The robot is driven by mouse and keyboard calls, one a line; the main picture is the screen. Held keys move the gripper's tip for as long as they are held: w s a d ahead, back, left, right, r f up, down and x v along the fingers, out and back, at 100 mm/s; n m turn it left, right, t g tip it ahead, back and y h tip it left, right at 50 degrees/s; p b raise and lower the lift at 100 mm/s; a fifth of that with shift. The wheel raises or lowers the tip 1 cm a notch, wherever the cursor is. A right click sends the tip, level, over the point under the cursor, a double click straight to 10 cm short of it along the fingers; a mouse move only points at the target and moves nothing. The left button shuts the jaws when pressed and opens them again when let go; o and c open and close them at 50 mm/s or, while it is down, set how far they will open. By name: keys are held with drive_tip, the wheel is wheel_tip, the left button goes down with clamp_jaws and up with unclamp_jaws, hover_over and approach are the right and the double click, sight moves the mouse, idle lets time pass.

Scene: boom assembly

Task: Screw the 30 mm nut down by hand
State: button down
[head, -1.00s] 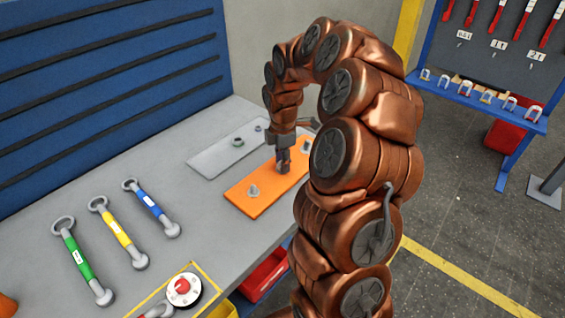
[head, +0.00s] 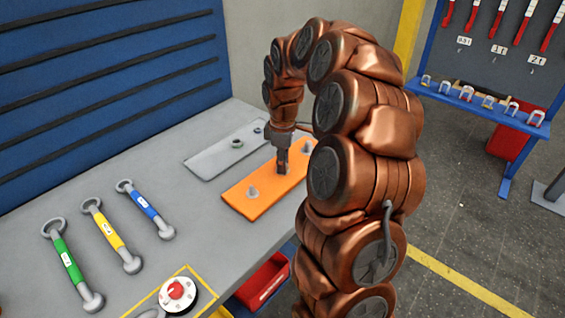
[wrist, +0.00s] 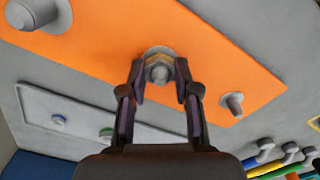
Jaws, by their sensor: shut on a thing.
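The orange plate (head: 238,203) lies on the bench with a row of upright grey studs. My gripper (head: 282,170) points down at the middle stud. In the wrist view my gripper (wrist: 159,72) has its two fingers on opposite sides of a grey hex nut (wrist: 158,53), shut on it. The nut sits around the middle stud (wrist: 159,74), whose end shows between the fingers. I cannot tell how far down the nut is. A larger stud (wrist: 36,12) and a smaller stud (wrist: 233,103) stand on either side, apart from the fingers.
A grey plate (head: 212,159) behind holds a green-marked nut (head: 237,143) and a blue-marked one (head: 258,130). Green (head: 68,260), yellow (head: 107,230) and blue (head: 145,204) ring spanners lie left. A dial with a red knob (head: 176,291) is at the front.

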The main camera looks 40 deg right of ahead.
drive_tip(key=shift+d+f+m+b, duration=0.1)
drive_tip(key=shift+f+m+b, duration=0.1)
drive_tip(key=shift+m+b, duration=0.5)
drive_tip(key=m+b, duration=0.1)
drive_tip(key=m, duration=0.2)
drive_tip(key=shift+b, duration=0.4)
drive_tip(key=shift+r+m, duration=0.15)
drive_tip(key=shift+m, duration=0.65)
drive_tip(key=shift+m+b, duration=0.75)
drive_tip(key=shift+m, duration=0.05)
drive_tip(key=m+b, duration=0.1)
drive_tip(key=m, duration=0.3)
drive_tip(key=c, duration=1)
unclamp_jaws()
drive_tip(key=shift+c, duration=0.2)
